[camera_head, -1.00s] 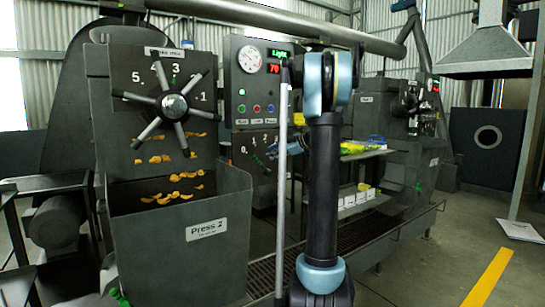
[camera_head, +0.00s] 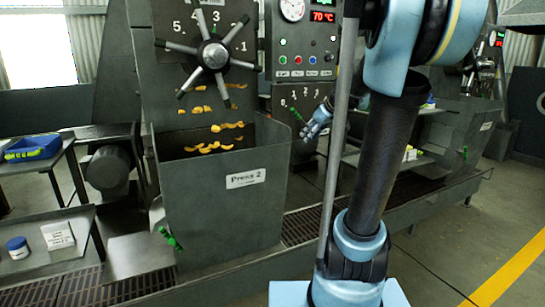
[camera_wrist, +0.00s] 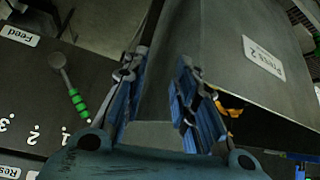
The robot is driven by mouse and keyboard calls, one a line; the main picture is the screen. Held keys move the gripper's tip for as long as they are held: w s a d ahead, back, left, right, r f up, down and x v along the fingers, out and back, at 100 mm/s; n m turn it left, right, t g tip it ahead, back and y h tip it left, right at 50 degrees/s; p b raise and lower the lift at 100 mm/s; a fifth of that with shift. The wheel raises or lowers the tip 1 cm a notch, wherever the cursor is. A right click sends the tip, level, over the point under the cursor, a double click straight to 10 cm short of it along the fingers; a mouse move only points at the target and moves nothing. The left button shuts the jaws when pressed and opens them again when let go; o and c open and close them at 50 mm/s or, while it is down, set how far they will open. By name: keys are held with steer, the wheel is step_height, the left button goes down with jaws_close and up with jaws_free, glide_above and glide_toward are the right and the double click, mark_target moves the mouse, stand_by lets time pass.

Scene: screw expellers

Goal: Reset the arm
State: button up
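My arm (camera_head: 385,150) stands in the right half of the head view. My gripper (camera_head: 318,120) shows small beside it, in front of the control panel of Press 2. In the wrist view my gripper (camera_wrist: 157,95) has its two blue fingers apart, with nothing between them. A green-handled lever (camera_wrist: 72,95) on the Feed panel lies to the left of the fingers. The Press 2 bin (camera_wrist: 240,75) lies to their right. I see no contact with either.
The Press 2 bin (camera_head: 225,205) and its several-spoked handwheel (camera_head: 214,55) stand left of my arm. A side table holds a blue tray (camera_head: 32,148). Open floor with a yellow line (camera_head: 505,270) lies at the right.

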steer(key=s+d+f+m+g+h, duration=0.1)
steer(key=s+f+m, duration=0.1)
steer(key=s+f, duration=0.4)
steer(key=s+d+f+m+g+h, duration=0.1)
steer(key=s+f, duration=0.6)
steer(key=s, duration=0.8)
steer(key=s+d+f+m+g+h, duration=0.2)
steer(key=s+f+m, duration=0.3)
steer(key=s, duration=0.5)
step_height(320, 180, down, 2)
steer(key=shift+s+h, duration=0.2)
steer(key=shift+h, duration=0.2)
steer(key=shift+w+f+g, duration=0.2)
steer(key=shift+w+g, duration=0.1)
steer(key=shift+w, duration=0.2)
